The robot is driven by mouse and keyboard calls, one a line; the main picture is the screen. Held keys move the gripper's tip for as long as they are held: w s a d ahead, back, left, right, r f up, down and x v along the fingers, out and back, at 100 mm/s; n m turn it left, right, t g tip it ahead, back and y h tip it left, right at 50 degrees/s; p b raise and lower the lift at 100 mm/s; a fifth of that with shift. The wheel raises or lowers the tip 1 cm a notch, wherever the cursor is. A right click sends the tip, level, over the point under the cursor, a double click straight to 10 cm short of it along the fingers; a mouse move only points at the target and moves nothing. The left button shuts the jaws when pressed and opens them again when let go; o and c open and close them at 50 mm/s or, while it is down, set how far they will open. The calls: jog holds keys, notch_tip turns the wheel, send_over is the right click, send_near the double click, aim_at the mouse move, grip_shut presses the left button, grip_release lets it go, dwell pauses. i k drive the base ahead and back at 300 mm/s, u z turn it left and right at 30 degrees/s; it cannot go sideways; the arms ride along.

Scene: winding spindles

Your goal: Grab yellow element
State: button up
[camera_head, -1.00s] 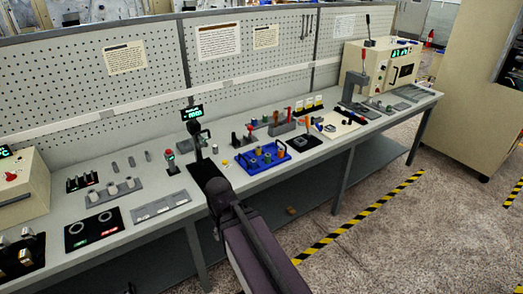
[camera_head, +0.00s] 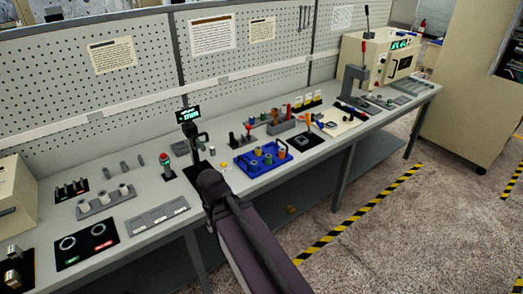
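A small yellow piece (camera_head: 223,165) lies on the workbench (camera_head: 150,190), just left of a blue tray (camera_head: 240,163). The tray holds several small coloured parts, some hard to tell in colour at this size. My dark arm (camera_head: 245,235) reaches up from the bottom of the view, and its rounded joint (camera_head: 210,181) covers the bench's front edge just below and left of the yellow piece. My gripper cannot be made out; the fingers do not show in this view.
A small display device (camera_head: 188,117) with a green readout stands behind the arm joint. A red-topped post (camera_head: 166,165) and a grey plate (camera_head: 158,216) stand to the left. A beige machine (camera_head: 378,65) stands at the far right end. The pegboard (camera_head: 120,85) closes the back.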

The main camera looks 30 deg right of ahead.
aim_at(258, 149)
jog(key=u, duration=0.05)
jog(key=i, duration=0.95)
